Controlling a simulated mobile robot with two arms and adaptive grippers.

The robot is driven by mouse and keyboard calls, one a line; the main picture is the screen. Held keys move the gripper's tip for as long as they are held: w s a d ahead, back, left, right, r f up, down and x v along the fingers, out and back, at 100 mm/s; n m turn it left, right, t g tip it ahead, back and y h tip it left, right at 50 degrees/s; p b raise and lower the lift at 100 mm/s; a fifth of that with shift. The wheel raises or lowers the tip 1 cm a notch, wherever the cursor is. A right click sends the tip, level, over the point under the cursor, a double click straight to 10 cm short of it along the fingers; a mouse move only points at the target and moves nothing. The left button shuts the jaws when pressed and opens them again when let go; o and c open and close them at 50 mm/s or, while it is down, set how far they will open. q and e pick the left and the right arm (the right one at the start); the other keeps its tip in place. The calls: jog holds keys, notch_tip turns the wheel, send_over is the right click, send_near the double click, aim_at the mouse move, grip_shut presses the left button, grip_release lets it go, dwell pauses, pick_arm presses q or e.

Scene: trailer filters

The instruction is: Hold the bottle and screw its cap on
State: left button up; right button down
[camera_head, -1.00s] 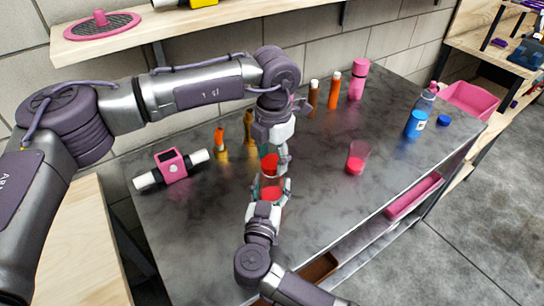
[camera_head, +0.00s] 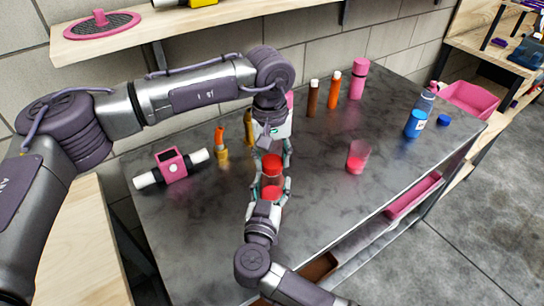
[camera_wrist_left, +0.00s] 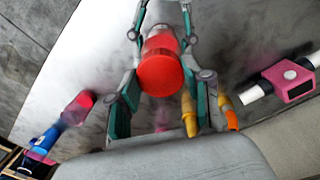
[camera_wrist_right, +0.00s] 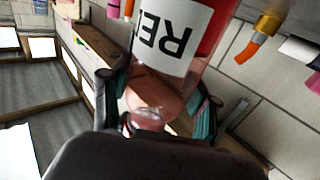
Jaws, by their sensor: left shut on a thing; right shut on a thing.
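The red cap (camera_head: 272,165) is between the fingers of my left gripper (camera_head: 272,157), which reaches down from above. In the left wrist view the cap's round red top (camera_wrist_left: 160,74) faces the camera, with the fingers closed at its sides. The bottle (camera_head: 271,191) is held in the air below it by my right gripper (camera_head: 270,196), which reaches up from below. The right wrist view shows its white label (camera_wrist_right: 172,32) with upside-down letters and its clear lower end between the fingers. Cap and bottle are in line; whether the threads engage is hidden.
The dark workbench (camera_head: 320,190) lies under both grippers. A pink device with white ends (camera_head: 172,165) is at left. Several bottles stand at the back, and a blue jar (camera_head: 415,123) is at right.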

pick_arm(q)
jog(key=m, duration=0.6)
jog(key=shift+m, duration=0.3)
jog(key=m, duration=0.4)
jog(key=o, duration=0.7)
jog(key=shift+o, duration=0.2)
jog(key=shift+r, duration=2.25)
jog(key=shift+c, duration=0.4)
